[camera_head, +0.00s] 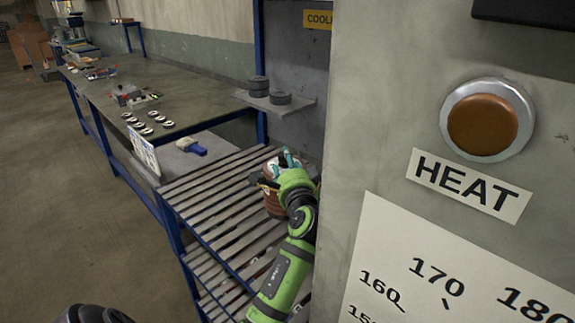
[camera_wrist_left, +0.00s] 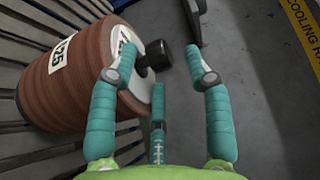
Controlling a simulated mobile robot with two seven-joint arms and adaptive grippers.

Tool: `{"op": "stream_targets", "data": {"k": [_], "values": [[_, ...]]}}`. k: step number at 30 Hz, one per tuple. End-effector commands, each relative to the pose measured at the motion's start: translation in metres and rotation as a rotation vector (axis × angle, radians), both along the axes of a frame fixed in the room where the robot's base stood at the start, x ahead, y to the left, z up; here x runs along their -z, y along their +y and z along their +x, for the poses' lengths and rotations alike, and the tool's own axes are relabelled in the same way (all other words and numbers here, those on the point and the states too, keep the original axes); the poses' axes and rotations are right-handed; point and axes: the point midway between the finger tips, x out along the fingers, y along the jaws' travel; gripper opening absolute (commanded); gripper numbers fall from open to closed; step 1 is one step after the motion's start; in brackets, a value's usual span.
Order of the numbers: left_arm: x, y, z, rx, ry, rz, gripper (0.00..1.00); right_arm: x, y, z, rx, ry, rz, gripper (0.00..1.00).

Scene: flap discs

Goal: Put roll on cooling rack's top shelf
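The reddish-brown roll (camera_head: 272,202) is on the slatted top shelf of the cooling rack (camera_head: 212,207), close to the rack's right side. In the left wrist view the roll (camera_wrist_left: 72,82) has a white label reading 125, a pale end face and a black knob sticking out of it. My left gripper (camera_head: 284,163) is at the roll, partly covering it in the head view. In the left wrist view its teal fingers (camera_wrist_left: 160,82) are spread near the end face and knob, with gaps visible between them. My right gripper is not in view.
A grey panel with an orange HEAT button (camera_head: 483,124) stands close on the right. A small ledge (camera_head: 276,104) with dark discs is above the rack's back. A long workbench (camera_head: 185,104) with parts stretches to the left. Most of the rack's left slats are bare.

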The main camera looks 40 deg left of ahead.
Motion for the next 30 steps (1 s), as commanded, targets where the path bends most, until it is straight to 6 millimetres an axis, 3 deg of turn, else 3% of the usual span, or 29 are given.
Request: {"op": "stream_targets", "data": {"k": [5,18,30], "values": [[0.002,-0.004,-0.003,0.001,0.002,-0.003,0.5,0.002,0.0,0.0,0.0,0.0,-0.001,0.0],[0.003,-0.054,-0.043,0.002,0.0,-0.005,0.5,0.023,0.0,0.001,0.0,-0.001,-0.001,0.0],[-0.001,-0.058,-0.047,0.0,0.001,-0.001,0.5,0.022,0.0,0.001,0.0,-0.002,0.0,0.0]]}}
